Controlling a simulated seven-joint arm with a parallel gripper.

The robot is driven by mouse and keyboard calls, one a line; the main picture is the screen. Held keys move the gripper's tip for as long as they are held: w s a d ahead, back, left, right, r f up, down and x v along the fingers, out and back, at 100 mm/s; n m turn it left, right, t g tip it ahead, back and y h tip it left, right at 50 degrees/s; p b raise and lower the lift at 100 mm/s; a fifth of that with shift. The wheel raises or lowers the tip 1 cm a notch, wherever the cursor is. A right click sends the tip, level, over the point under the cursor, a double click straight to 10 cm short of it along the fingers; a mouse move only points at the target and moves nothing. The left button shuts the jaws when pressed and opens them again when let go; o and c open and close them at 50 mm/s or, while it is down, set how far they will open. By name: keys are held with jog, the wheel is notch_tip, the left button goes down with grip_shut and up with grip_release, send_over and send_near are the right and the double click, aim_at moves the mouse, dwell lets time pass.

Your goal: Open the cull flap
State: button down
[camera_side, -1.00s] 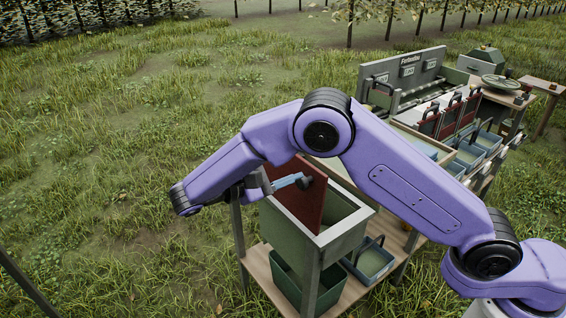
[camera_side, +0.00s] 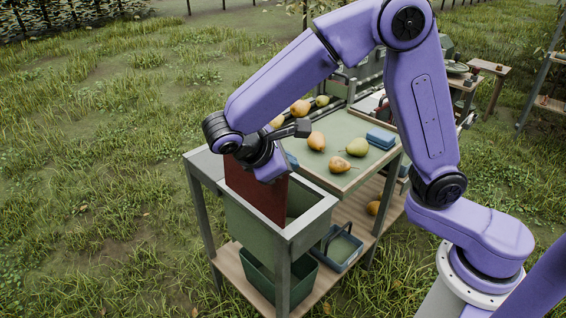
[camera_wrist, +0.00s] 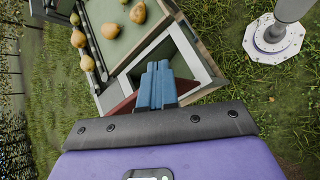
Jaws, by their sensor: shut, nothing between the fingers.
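The cull flap is a dark red panel (camera_side: 254,190) standing steeply up in the open-topped green-grey box (camera_side: 246,227) at the table's near end. Part of the box's opening shows to the right of the panel.
A green sorting tray (camera_side: 333,172) with several pears and a blue block (camera_side: 381,139) adjoins the box. A teal crate (camera_side: 265,283) and a blue basket (camera_side: 341,248) stand on the shelf below. Grass to the left is clear.

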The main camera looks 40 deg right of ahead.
jog(key=s+d+f+g+y, duration=0.1)
jog(key=s+d+y, duration=0.3)
jog(key=s, duration=0.4)
jog(key=s+d+f+g+y, duration=0.15)
jog(key=s+d+y, duration=0.25)
jog(key=s, duration=0.4)
jog(key=w+d+f+m+g+y, duration=0.1)
jog(key=w+f+m+g+y, duration=0.2)
jog(key=w+m+g+y, duration=0.7)
jog(key=w+d+f+m+t+y, duration=0.2)
jog(key=w+d+t+y, duration=0.85)
jog(key=w+t, duration=0.2)
jog(key=a+g, duration=0.1)
jog(key=a, duration=1.2)
jog(key=shift+w+a+r, duration=0.25)
jog(key=shift+a+r, duration=0.1)
jog(key=shift+a, duration=0.05)
